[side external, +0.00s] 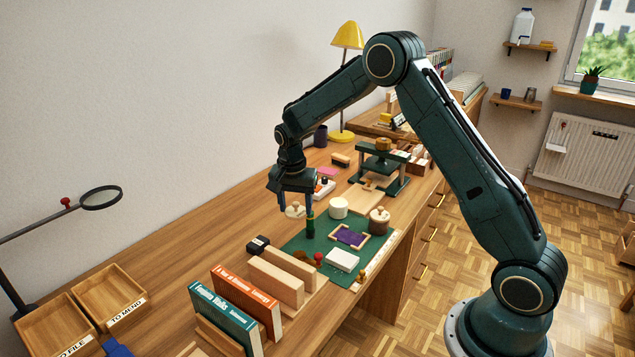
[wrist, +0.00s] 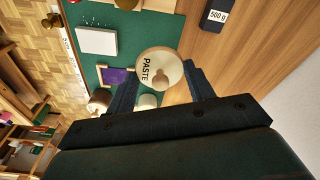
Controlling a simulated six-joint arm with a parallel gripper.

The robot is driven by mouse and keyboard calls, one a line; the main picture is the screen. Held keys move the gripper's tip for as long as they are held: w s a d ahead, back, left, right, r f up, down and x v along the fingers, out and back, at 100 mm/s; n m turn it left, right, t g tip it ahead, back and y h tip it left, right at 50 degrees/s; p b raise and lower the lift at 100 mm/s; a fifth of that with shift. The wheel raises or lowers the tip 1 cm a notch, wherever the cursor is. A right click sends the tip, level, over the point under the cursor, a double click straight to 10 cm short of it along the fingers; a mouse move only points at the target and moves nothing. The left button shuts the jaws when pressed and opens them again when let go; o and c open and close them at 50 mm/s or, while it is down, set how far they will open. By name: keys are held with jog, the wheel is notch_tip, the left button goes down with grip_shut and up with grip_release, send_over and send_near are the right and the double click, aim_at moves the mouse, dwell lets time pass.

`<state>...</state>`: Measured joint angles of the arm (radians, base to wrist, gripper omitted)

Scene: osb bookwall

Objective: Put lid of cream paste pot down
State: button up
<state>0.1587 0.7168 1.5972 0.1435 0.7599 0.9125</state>
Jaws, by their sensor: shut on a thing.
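The lid of the cream paste pot is a round cream disc with a knob and the word PASTE; it shows large in the wrist view (wrist: 147,69) and small in the side view (side external: 293,212). My gripper (side external: 296,207) is shut on the lid, with a finger on either side of it. The lid appears over the edge of the green mat and the bare wood; its exact height is hard to tell. The cream pot (side external: 338,207) stands upright to the right of my gripper, and is partly hidden by the lid in the wrist view (wrist: 147,101).
The green mat (side external: 297,245) holds a purple framed pad (side external: 349,237), a white block (side external: 342,260) and a brown pot with a knobbed lid (side external: 380,220). A black 500 g weight (wrist: 213,15) lies beside the mat.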

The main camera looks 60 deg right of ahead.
jog(key=shift+f, duration=6.4)
jog(key=shift+f, duration=0.15)
jog(key=o, duration=0.9)
jog(key=shift+o, duration=0.2)
jog(key=r, duration=0.4)
jog(key=a+r, duration=0.1)
jog(key=r, duration=0.7)
jog(key=shift+s+a+r, duration=0.15)
jog(key=shift+s, duration=0.15)
